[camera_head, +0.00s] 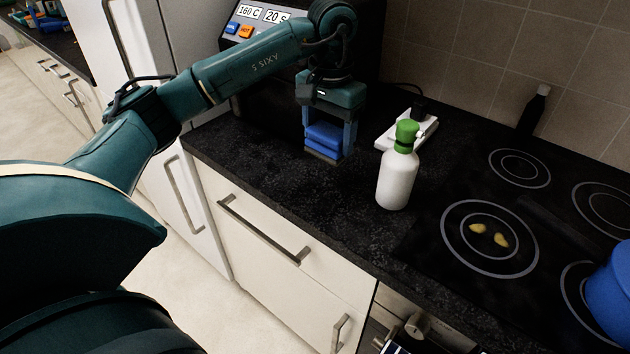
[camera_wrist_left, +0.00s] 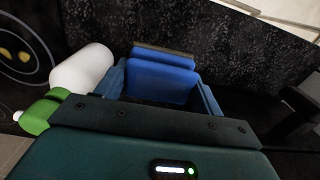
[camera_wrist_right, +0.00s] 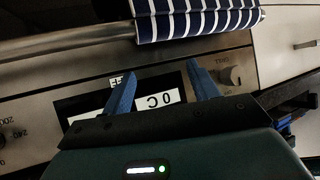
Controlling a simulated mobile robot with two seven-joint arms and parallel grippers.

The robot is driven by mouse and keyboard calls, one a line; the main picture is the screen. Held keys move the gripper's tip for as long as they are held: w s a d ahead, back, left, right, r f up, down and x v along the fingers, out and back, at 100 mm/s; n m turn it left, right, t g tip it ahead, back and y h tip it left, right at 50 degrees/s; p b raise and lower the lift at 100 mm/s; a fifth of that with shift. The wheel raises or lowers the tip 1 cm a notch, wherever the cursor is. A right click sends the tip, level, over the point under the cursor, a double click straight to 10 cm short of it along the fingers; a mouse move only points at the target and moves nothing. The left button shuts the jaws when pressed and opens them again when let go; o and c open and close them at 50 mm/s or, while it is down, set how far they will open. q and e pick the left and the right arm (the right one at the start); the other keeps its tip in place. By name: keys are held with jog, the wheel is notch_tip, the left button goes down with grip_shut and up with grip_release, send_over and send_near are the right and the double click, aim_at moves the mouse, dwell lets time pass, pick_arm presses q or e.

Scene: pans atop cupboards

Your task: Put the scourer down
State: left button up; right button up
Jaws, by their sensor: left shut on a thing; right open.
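The scourer (camera_head: 323,142) is a blue block with a thin darker layer on its underside. My left gripper (camera_head: 330,132) points down and is shut on it, at the worktop behind the white bottle. I cannot tell whether its underside touches the black worktop (camera_head: 265,165). In the left wrist view the scourer (camera_wrist_left: 162,82) sits between the blue fingers, its dark layer facing the worktop. My right gripper (camera_wrist_right: 160,78) is open and empty in the right wrist view, in front of the oven's control panel. It is not seen in the head view.
A white spray bottle with a green top (camera_head: 397,175) stands close right of the scourer. A white device (camera_head: 390,128) lies behind it. The hob (camera_head: 490,240) has yellow pieces (camera_head: 489,235) on it. A blue pot (camera_head: 612,285) stands far right. A striped towel (camera_wrist_right: 195,20) hangs on the oven rail.

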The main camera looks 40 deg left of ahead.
pick_arm(q)
jog(key=shift+w+a+r, duration=0.1)
jog(key=shift+w+a, duration=0.05)
jog(key=shift+a, duration=0.25)
notch_tip(320, 180, down, 6)
jog(key=shift+a+r+p, duration=0.1)
jog(key=shift+a+p, duration=0.05)
jog(key=shift+p, duration=0.2)
notch_tip(320, 180, down, 4)
jog(key=shift+r, duration=0.15)
jog(key=shift+w, duration=0.1)
pick_arm(e)
jog(key=shift+s+d, duration=0.1)
pick_arm(q)
jog(key=shift+f, duration=0.25)
jog(key=o, duration=1.1)
pick_arm(e)
jog(key=shift+r, duration=0.2)
